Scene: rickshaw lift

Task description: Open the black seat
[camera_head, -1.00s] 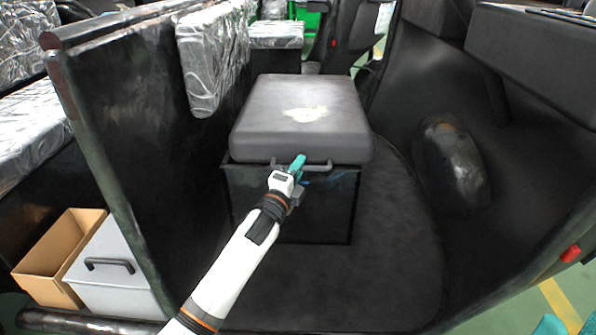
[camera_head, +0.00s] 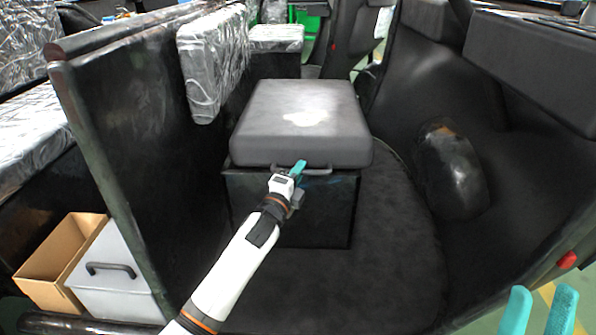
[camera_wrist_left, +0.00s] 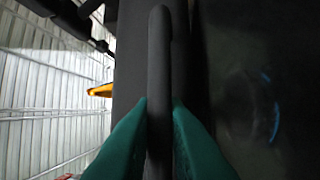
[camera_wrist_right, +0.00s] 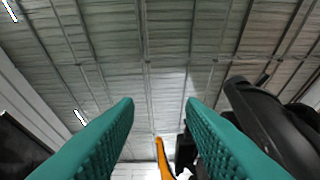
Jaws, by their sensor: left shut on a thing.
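The black seat (camera_head: 303,105) is a dark padded cushion with a worn pale patch on top, in the middle of the head view. It rests on a black box (camera_head: 330,205), and a thin bar handle (camera_head: 318,172) runs along its front edge. My left gripper (camera_head: 299,168) is at that handle. In the left wrist view its teal fingers (camera_wrist_left: 159,115) are shut on the dark bar (camera_wrist_left: 159,60). My right gripper (camera_head: 538,310) is at the lower right corner of the head view, away from the seat. In the right wrist view its fingers (camera_wrist_right: 160,105) are apart with nothing between them.
A dark upright panel (camera_head: 150,140) stands left of the seat. A cardboard box (camera_head: 45,280) and a grey box with a black handle (camera_head: 115,285) sit at the lower left. A black curved housing (camera_head: 452,170) is to the right. Open dark floor (camera_head: 390,270) lies in front.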

